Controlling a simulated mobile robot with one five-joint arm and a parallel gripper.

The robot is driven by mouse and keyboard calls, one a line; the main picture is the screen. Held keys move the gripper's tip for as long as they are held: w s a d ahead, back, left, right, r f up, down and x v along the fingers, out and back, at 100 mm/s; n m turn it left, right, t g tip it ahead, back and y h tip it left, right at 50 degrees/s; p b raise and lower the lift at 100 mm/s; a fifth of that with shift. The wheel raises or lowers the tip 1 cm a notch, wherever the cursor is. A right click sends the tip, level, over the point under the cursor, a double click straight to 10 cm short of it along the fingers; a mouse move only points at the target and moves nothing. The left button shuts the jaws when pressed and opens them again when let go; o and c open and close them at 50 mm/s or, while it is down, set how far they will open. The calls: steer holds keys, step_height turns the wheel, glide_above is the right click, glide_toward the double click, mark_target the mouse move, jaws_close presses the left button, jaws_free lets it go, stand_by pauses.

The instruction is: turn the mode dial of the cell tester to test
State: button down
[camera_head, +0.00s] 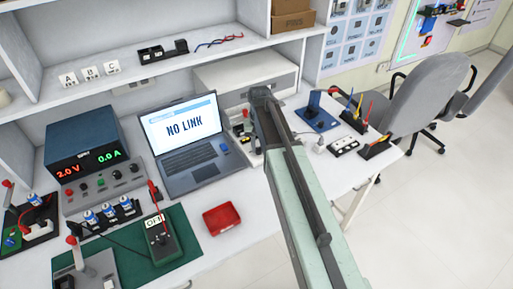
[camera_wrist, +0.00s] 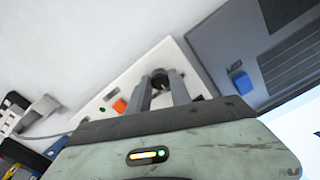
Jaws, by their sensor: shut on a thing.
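The cell tester appears to be the pale panel right of the laptop in the head view (camera_head: 254,157). In the wrist view its light panel (camera_wrist: 122,82) carries an orange square part and a small green button. My gripper (camera_wrist: 163,80) reaches over this panel, its two fingers closed around a dark round knob (camera_wrist: 159,77), apparently the mode dial. The dial's pointer and any mode labels cannot be read. In the head view my arm covers the fingertips and the dial.
The open laptop (camera_head: 190,160) reading "NO LINK" stands close on the left, with a small blue block (camera_head: 224,148) on it. A red tray (camera_head: 222,218) lies in front. A blue stand (camera_head: 317,118) and tool holders stand to the right.

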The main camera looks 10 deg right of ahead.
mark_target(259, 149)
steer(key=shift+s+m, duration=0.15)
steer(key=shift+m, duration=0.15)
steer(key=c, duration=1.2)
jaws_free()
steer(key=shift+o, duration=0.2)
steer(key=shift+r, duration=0.1)
step_height(259, 149, up, 8)
steer(key=p, duration=0.8)
steer(key=s+n, duration=0.2)
steer(key=s, duration=1.2)
steer(key=shift+s+a, duration=0.2)
steer(key=shift+a, duration=0.2)
